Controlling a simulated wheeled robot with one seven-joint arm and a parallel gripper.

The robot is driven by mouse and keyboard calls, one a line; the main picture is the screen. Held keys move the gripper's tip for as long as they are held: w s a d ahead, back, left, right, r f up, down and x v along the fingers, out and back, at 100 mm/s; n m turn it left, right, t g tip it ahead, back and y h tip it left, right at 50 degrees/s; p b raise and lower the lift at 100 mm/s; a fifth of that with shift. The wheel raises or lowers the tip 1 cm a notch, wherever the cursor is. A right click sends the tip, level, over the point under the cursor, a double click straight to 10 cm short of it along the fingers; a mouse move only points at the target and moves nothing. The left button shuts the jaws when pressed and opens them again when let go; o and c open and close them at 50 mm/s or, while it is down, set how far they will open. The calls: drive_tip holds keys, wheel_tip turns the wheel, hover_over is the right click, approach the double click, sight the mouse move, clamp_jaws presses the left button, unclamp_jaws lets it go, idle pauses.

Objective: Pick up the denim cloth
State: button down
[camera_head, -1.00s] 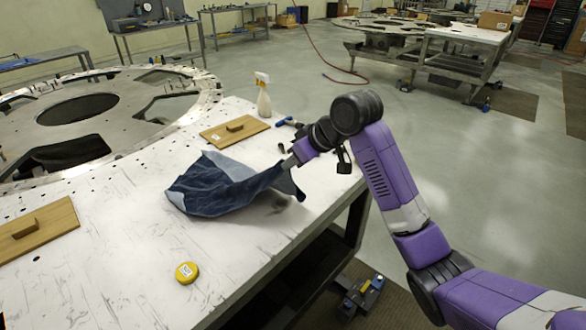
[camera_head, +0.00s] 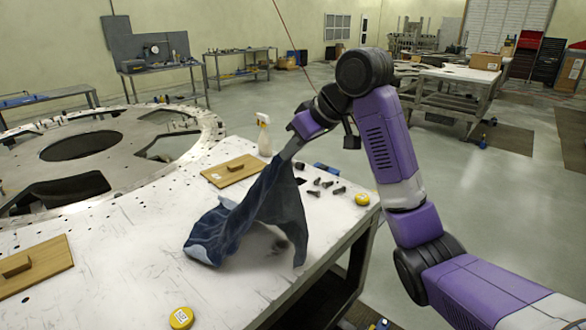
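The denim cloth (camera_head: 258,215) hangs from my gripper (camera_head: 292,148) above the white worktable (camera_head: 120,260). Its top is gathered to a point at the fingertips, and two folds spread downward, blue on the left and dark grey on the right. The lower left part appears to rest on or just above the table; I cannot tell which. My gripper is shut on the cloth's upper end. The fingertips are partly hidden by the cloth.
A spray bottle (camera_head: 264,135), a wooden board with a handle (camera_head: 234,170) and several dark bolts (camera_head: 328,187) are behind the cloth. Yellow tape rolls lie at right (camera_head: 362,199) and front (camera_head: 181,318). Another wooden board (camera_head: 32,268) is at left. A large ring plate (camera_head: 180,118) stands behind.

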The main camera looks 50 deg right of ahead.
wheel_tip(320, 180, up, 22)
idle(0.7)
